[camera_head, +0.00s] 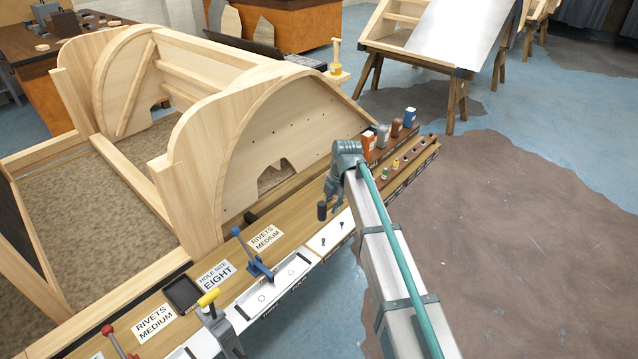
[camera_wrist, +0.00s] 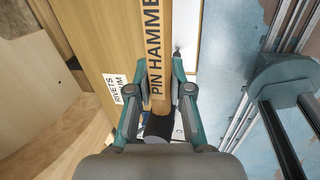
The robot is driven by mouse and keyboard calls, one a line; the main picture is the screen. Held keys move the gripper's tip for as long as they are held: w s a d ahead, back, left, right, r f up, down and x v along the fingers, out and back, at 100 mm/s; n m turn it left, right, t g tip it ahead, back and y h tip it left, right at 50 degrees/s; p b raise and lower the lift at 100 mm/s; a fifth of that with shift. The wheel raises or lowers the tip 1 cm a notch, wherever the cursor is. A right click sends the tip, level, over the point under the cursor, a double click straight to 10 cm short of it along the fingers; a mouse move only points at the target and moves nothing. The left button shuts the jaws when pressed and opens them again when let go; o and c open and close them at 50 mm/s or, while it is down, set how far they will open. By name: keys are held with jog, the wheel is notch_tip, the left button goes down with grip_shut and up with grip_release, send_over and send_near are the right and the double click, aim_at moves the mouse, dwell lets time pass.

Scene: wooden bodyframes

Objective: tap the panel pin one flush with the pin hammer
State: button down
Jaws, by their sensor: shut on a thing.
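My gripper (camera_head: 333,190) is over the workbench's front strip. In the wrist view my gripper (camera_wrist: 161,82) is shut on the wooden handle of the pin hammer (camera_wrist: 158,35), which is lettered "PIN HAMMER". A black part of the hammer shows below the fingers, near the palm. In the head view a dark cylindrical end of the pin hammer (camera_head: 322,210) hangs below the gripper. Two small dark pins (camera_head: 323,241) stand on a white board (camera_head: 331,233) just below it, apart from the hammer. I cannot tell which is panel pin one.
A blue-handled tool (camera_head: 252,255) and a yellow-handled tool (camera_head: 209,298) stand along the strip to the left. The curved wooden bodyframe (camera_head: 270,130) rises behind. Open floor (camera_head: 530,220) lies to the right.

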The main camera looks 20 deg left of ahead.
jog(key=shift+d+f, duration=0.3)
jog(key=shift+f, duration=0.25)
jog(key=shift+w+a+f+n, duration=0.2)
jog(key=shift+w+f+n, duration=0.05)
jog(key=shift+f+n, duration=0.1)
jog(key=shift+f+b, duration=0.75)
jog(key=shift+f, duration=0.5)
notch_tip(320, 180, down, 6)
jog(key=b, duration=0.3)
notch_tip(320, 180, up, 5)
jog(key=shift+r+p, duration=0.15)
jog(key=shift+p, duration=1.1)
